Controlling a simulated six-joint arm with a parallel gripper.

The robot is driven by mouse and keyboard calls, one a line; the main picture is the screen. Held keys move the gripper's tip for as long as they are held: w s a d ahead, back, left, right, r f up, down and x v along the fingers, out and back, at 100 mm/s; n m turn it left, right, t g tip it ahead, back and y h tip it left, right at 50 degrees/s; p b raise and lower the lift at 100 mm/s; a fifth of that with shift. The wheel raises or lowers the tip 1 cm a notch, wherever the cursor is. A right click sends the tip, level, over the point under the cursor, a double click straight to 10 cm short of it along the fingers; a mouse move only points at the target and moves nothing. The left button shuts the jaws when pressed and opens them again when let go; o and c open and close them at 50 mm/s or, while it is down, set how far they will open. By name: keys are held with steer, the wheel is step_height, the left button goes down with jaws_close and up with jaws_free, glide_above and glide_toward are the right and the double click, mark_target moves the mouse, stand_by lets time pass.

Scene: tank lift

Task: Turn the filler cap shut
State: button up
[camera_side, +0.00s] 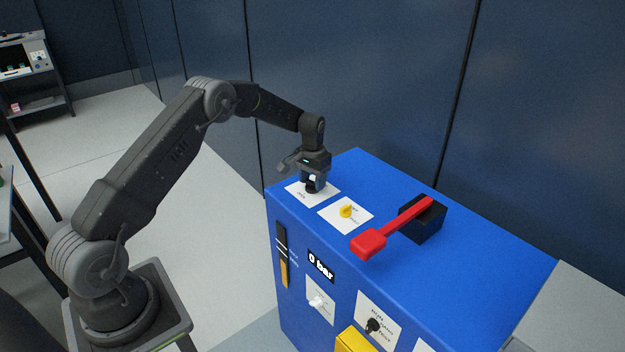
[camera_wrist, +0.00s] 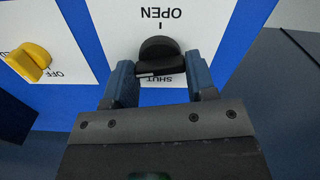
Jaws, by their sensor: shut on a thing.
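The black filler cap (camera_wrist: 160,50) sits on a white plate (camera_wrist: 110,22) marked OPEN and SHUT, on top of the blue tank unit (camera_side: 480,262). In the wrist view the words are upside down, with OPEN beyond the cap and SHUT nearer my gripper, partly covered. My gripper (camera_wrist: 160,70) is shut on the cap, one blue-grey finger on each side of it. In the side view my gripper (camera_side: 312,184) points down at the plate and hides most of the cap. I cannot tell exactly which way the cap's pointer faces.
A yellow knob (camera_side: 347,211) on its own white plate is close beside the cap. A red lever (camera_side: 395,228) on a black block crosses the top further right. The front has a "0 bar" display (camera_side: 321,266) and switches. A dark wall stands behind.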

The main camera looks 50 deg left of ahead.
steer(key=n, duration=0.4)
steer(key=shift+n, duration=0.3)
steer(key=n, duration=0.3)
steer(key=shift+n, duration=0.4)
steer(key=n, duration=0.3)
steer(key=shift+n, duration=2)
steer(key=o, duration=0.9)
